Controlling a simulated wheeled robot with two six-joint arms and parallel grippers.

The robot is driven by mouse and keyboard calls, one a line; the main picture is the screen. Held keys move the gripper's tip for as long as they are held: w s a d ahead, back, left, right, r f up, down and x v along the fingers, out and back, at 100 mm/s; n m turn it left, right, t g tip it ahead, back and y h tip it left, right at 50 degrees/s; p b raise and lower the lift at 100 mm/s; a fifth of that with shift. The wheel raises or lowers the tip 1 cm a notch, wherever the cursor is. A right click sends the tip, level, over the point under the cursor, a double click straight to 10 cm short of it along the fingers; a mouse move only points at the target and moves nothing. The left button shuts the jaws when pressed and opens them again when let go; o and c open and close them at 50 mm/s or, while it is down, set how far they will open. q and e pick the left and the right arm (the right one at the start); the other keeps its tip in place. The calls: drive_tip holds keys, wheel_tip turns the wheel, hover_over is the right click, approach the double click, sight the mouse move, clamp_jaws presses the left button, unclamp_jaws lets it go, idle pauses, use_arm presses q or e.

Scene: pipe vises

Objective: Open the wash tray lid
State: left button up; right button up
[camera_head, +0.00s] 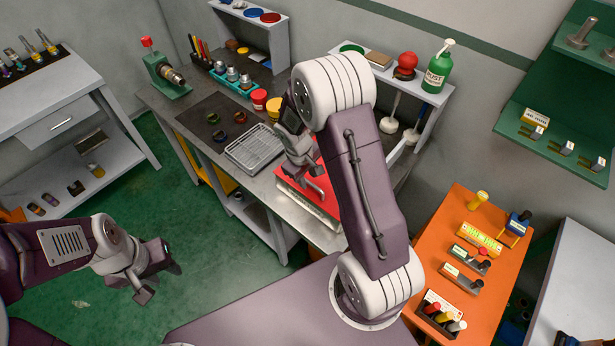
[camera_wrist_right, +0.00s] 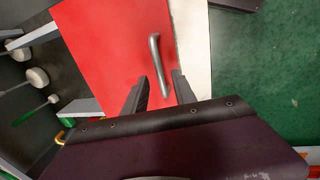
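The wash tray lid is a red flat panel (camera_head: 326,208) on a pale-sided box at the front edge of the grey bench. It lies flat, looks closed, and is partly hidden by my right arm. In the right wrist view the red lid (camera_wrist_right: 105,45) carries a grey metal bar handle (camera_wrist_right: 155,60). My right gripper (camera_head: 303,182) is over the lid; in the wrist view its fingers (camera_wrist_right: 158,95) are apart, with the handle's near end appearing between them. Contact cannot be told. My left gripper (camera_head: 156,281) is open and empty over the green floor, away from the bench.
A wire-grid tray (camera_head: 254,149) lies left of the lid. Red and yellow jars (camera_head: 259,98) stand behind it. A shelf with a green dust bottle (camera_head: 437,72) and hanging white-headed tools is at the bench's right. An orange table (camera_head: 470,225) with small tools stands right.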

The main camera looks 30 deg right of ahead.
drive_tip(key=shift+s+f, duration=0.15)
drive_tip(key=shift+f, duration=0.3)
drive_tip(key=shift+d+f, duration=0.1)
drive_tip(key=shift+w, duration=0.2)
clamp_jaws()
idle(0.9)
